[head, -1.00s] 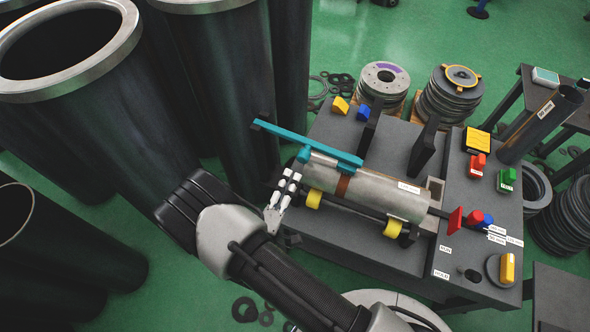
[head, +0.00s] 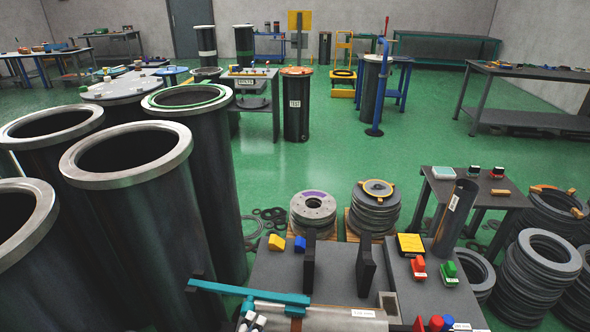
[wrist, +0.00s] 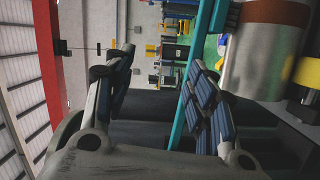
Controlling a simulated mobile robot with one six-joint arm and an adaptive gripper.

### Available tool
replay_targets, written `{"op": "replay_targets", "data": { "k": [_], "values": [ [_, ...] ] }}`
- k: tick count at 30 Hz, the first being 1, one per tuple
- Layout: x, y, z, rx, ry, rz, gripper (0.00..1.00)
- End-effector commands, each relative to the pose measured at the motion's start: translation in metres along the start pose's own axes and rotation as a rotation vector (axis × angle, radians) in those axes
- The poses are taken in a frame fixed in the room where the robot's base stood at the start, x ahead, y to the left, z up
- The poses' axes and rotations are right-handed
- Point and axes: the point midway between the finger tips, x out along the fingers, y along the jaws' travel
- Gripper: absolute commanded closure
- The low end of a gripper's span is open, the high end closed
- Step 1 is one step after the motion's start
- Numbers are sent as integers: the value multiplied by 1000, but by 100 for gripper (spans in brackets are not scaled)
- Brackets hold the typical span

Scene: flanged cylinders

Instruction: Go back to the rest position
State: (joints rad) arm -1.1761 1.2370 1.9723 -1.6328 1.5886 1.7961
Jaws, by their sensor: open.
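My gripper (wrist: 160,66) is open in the wrist view, its two dark-padded fingers apart with nothing held between them. In the head view only the pale fingers of my gripper (head: 252,321) show at the bottom edge, just below the teal bar (head: 250,291). The teal bar also shows in the wrist view (wrist: 206,38), passing close by the right finger; I cannot tell whether they touch. The silver cylinder (head: 340,321) lies on the dark bench, cut by the head view's bottom edge. It shows with a brown band in the wrist view (wrist: 262,62).
Tall dark flanged cylinders (head: 150,215) crowd the left side. The dark bench (head: 275,268) carries upright black plates (head: 366,267) and coloured blocks. Ring stacks (head: 313,212) stand behind it, with a side table (head: 470,188) at right. Green floor (head: 330,155) is open beyond.

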Motion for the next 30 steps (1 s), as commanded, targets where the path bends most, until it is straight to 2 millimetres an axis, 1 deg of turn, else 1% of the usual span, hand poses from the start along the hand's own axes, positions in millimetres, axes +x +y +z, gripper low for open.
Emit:
{"op": "replay_targets", "data": {
  "k": [1, 2, 3, 5, 6, 8, 9, 11, 12, 15, 18, 21, 25, 27, 30],
  "values": [
    [18, 28, 12, 4, -107, 0, 49],
    [27, 43, 21, -5, -174, -6, 49],
    [38, 62, 36, -12, -262, -19, 49],
    [50, 88, 59, -21, -390, -48, 49],
    [56, 105, 75, -24, -472, -74, 49],
    [61, 128, 100, -20, -589, -121, 49],
    [63, 141, 116, -13, -662, -158, 49],
    [63, 161, 141, 2, -766, -220, 49],
    [61, 173, 156, 18, -829, -264, 49],
    [50, 198, 192, 74, -966, -389, 49],
    [34, 218, 221, 155, -1067, -523, 49],
    [14, 234, 244, 258, -1130, -659, 49],
    [-12, 251, 261, 421, -1150, -821, 49],
    [-25, 259, 265, 520, -1131, -895, 49],
    [-42, 270, 266, 667, -1071, -978, 49]
  ]
}}
